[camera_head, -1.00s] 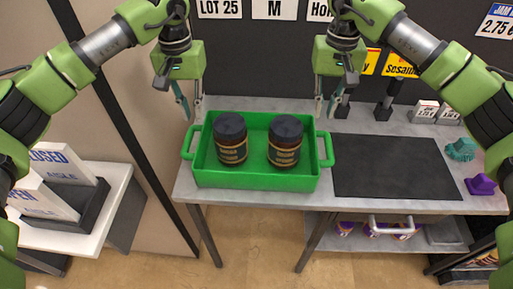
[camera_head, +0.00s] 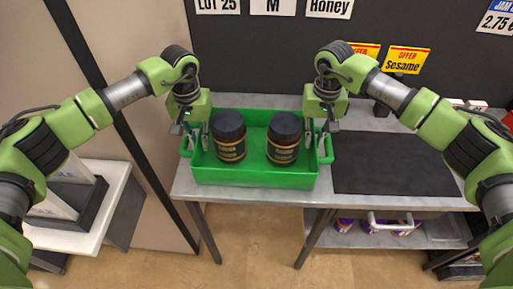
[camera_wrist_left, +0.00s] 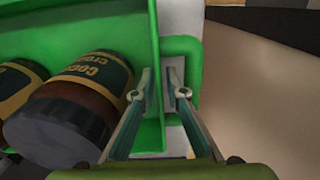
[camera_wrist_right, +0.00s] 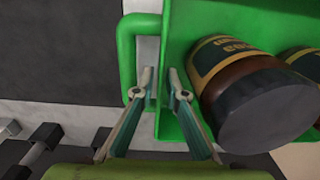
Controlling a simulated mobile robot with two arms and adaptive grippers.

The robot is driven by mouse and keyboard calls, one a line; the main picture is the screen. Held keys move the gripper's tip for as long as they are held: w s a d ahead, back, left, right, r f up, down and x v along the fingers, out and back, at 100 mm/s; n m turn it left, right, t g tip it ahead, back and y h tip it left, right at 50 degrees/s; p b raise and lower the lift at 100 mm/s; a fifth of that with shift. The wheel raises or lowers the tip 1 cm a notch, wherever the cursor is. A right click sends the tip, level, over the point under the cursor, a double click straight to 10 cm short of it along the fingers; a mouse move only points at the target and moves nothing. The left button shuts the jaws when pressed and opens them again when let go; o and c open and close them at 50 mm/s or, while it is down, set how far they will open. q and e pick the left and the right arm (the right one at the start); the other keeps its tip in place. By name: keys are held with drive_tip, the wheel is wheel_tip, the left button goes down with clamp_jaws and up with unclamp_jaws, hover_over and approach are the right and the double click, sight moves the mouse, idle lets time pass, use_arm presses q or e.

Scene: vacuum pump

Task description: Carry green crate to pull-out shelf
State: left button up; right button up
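The green crate (camera_head: 255,176) stands on the grey table and holds two dark-lidded jars (camera_head: 229,140) (camera_head: 284,140). My left gripper (camera_head: 196,143) is open at the crate's left end. In the left wrist view its fingers (camera_wrist_left: 160,84) stand apart on either side of the end wall, one inside the crate, one in the handle gap. My right gripper (camera_head: 316,140) is likewise open at the right end; its fingers (camera_wrist_right: 162,84) straddle that wall.
A dark mat (camera_head: 390,165) lies on the table right of the crate. Purple items (camera_head: 405,224) sit on the lower shelf. A white side table (camera_head: 118,185) with signs stands at the left. A dark wall with price signs (camera_head: 408,60) rises behind.

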use_arm(q)
drive_tip(key=shift+f, duration=0.3)
use_arm(e)
drive_tip(key=shift+f, duration=0.3)
use_arm(q)
clamp_jaws()
use_arm(e)
clamp_jaws()
use_arm(q)
drive_tip(key=shift+d+r, duration=0.1)
drive_tip(key=shift+r, duration=0.15)
use_arm(e)
drive_tip(key=shift+r, duration=0.25)
use_arm(q)
drive_tip(key=shift+w, duration=0.2)
use_arm(e)
drive_tip(key=shift+w, duration=0.15)
